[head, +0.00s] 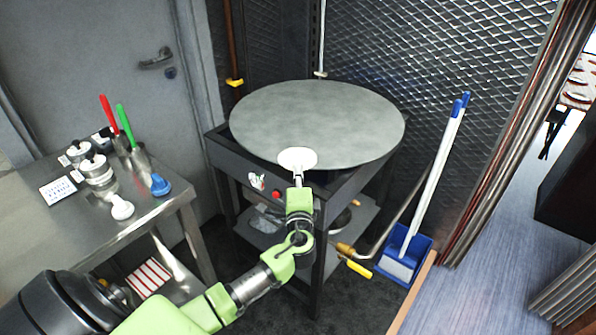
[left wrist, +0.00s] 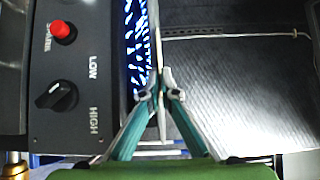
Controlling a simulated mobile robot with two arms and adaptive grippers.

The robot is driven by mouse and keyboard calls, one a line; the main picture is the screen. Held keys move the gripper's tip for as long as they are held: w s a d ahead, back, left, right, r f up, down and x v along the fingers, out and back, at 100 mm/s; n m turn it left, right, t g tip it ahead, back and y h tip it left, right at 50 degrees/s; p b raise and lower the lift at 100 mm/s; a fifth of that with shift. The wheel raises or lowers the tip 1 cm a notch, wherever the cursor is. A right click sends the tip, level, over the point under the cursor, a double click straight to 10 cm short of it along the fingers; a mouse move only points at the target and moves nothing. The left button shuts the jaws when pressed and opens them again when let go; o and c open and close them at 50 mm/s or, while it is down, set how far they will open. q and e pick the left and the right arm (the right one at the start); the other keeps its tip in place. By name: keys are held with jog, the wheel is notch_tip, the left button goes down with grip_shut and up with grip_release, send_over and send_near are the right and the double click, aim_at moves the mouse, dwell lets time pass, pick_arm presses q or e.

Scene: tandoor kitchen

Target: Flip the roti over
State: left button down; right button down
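A small pale round disc, which looks like the roti (head: 298,158), shows at the front rim of the large grey round griddle (head: 320,115). My left gripper (head: 298,180) is at the near edge of the disc, with its fingers closed together. In the left wrist view, the fingers of my left gripper (left wrist: 161,92) pinch a thin pale thing seen edge-on, which fits the roti (left wrist: 157,45). I cannot tell whether the disc touches the griddle. My right gripper is not in view.
The griddle's black stand has a red button (head: 276,194) and a knob (left wrist: 56,96) on its front panel. A steel table (head: 75,235) with pots and utensils stands at the left. A blue dustpan (head: 405,255) and broom stand at the right.

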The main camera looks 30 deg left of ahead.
pick_arm(q)
notch_tip(320, 180, up, 3)
jog(key=shift+f+p, duration=0.2)
jog(key=shift+p, duration=0.8)
jog(key=shift+s+d, duration=0.1)
jog(key=s+d+r+p, duration=0.5)
jog(key=s+d, duration=0.3)
jog(key=s, duration=0.3)
jog(key=shift+s, duration=0.2)
jog(key=shift+a, duration=0.1)
